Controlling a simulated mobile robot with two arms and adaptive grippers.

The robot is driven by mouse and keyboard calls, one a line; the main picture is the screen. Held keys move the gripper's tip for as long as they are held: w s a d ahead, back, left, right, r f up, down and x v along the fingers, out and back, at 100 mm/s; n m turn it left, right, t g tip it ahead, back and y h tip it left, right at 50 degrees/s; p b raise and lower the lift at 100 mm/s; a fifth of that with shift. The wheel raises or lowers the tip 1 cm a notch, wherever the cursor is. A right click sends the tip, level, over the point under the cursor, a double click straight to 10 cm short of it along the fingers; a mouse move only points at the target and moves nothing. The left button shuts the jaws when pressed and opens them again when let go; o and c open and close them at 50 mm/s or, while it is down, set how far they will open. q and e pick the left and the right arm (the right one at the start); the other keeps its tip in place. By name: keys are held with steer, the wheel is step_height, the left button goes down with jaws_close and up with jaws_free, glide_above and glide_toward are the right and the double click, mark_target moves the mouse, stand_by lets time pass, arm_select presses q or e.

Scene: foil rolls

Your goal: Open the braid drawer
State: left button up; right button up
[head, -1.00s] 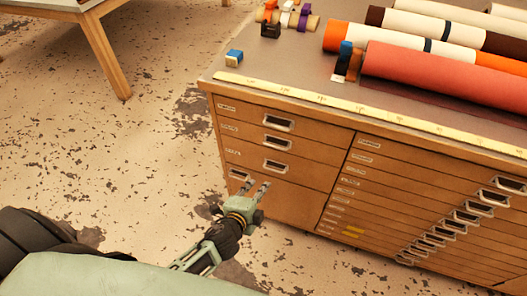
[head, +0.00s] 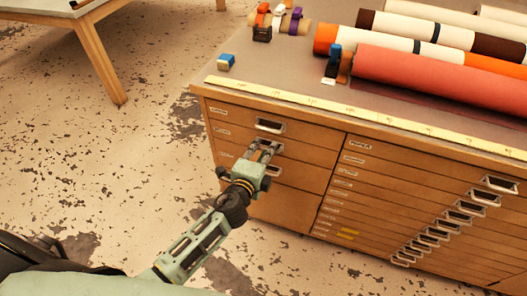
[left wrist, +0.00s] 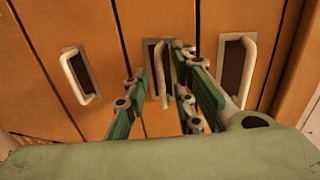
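The wooden cabinet (head: 290,208) has a left stack of three drawers with metal handles and small labels too blurred to read, so I cannot tell which is braid. My left gripper (head: 264,146) is in front of the middle drawer of that stack and partly hides its handle. In the left wrist view the middle handle (left wrist: 158,68) lies between the fingers of my left gripper (left wrist: 166,75), which are apart. I cannot tell whether they touch it. The top drawer's handle (head: 269,125) is above the gripper. All three drawers look shut. My right gripper is out of view.
A column of shallow drawers with handles (head: 485,198) is to the right. On the cabinet top lie a yellow ruler strip (head: 360,116), a red roll (head: 430,80), other rolls and small spools (head: 285,20). A table (head: 60,25) stands at back left. Floor left of the cabinet is clear.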

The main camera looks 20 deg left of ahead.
arm_select(q)
steer(key=shift+c, duration=0.3)
jaws_close()
steer(key=shift+f, duration=0.15)
